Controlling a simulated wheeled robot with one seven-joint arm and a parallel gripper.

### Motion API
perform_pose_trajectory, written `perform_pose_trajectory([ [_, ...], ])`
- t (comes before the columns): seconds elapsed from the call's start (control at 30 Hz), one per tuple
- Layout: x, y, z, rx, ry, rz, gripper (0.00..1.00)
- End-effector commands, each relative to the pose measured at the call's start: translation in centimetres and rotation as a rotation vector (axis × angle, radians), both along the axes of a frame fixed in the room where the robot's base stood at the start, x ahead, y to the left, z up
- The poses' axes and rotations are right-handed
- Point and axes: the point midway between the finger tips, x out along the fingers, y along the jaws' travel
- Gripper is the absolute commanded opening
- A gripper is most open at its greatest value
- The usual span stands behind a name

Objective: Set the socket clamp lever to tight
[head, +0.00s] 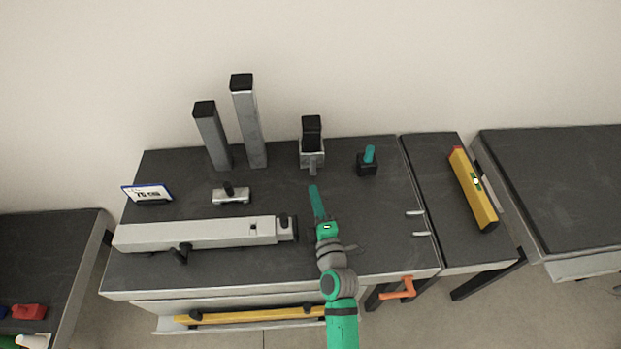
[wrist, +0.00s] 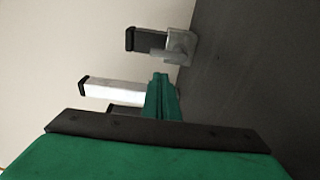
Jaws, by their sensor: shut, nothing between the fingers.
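The socket clamp (head: 312,158) is a light grey block near the back middle of the dark bench, with a short black-topped post (head: 312,128) standing in it. Its grey lever (head: 312,169) sticks out at the front, towards me. In the wrist view the socket (wrist: 184,44) and its lever (wrist: 164,53) show beyond the fingertips. My green gripper (head: 313,189) is shut and empty, in front of the lever and apart from it. Its closed fingers also show in the wrist view (wrist: 160,85). I cannot tell the lever's tight side.
Two tall grey posts (head: 245,125) (head: 211,138) stand left of the socket. A teal-topped black block (head: 367,163) stands right of it. A long pale beam (head: 195,235), a small clamp piece (head: 231,195) and a sign (head: 148,192) occupy the left. A yellow level (head: 473,190) lies right.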

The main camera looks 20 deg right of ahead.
Motion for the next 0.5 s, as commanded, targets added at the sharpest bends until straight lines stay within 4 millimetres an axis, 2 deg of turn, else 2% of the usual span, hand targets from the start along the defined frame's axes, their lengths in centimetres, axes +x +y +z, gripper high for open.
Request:
perform_pose_trajectory([
  [0.5, 6.7, -1.0, 0.1, 0.002, -0.002, -0.002, 0.0],
])
